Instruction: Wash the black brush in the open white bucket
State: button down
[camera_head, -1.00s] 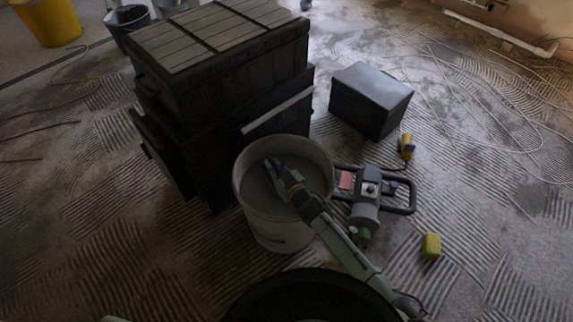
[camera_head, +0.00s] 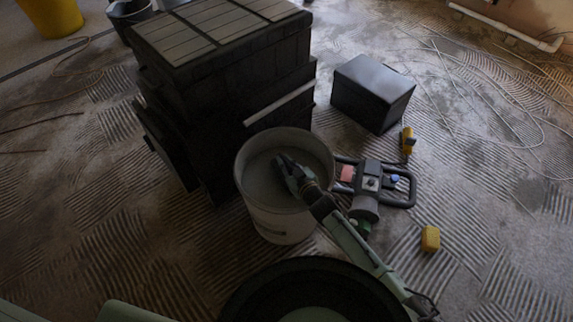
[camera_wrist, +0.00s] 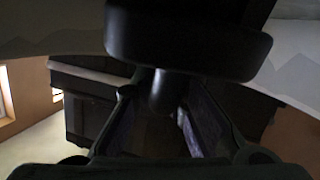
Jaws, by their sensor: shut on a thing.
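The open white bucket (camera_head: 283,226) stands upright on the floor at the middle of the head view, beside the dark crates. My gripper (camera_head: 285,168) reaches down into its mouth from the lower right. In the wrist view, my gripper (camera_wrist: 160,105) is shut on the stem of the black brush (camera_wrist: 188,42), whose wide dark head lies beyond the fingers. In the head view the brush is too dark to tell apart from the fingers. I cannot tell how deep the brush sits or whether it touches the bucket wall.
Stacked dark crates (camera_head: 225,95) stand just behind and left of the bucket. A black box (camera_head: 372,92) and a mixer tool (camera_head: 370,190) lie to the right, with a yellow block (camera_head: 430,238). A black round tub (camera_head: 245,290) is in front. Loose cables cover the floor at right.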

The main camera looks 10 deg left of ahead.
jog(key=shift+s+a+f, duration=0.15)
jog(key=shift+a+f, duration=0.1)
jog(key=shift+a, duration=0.05)
jog(key=shift+a+r+p, duration=0.15)
jog(key=shift+r+p, duration=0.3)
notch_tip(320, 180, up, 18)
jog(key=p, duration=1.4)
jog(key=shift+p, duration=0.35)
jog(key=shift+f, duration=0.15)
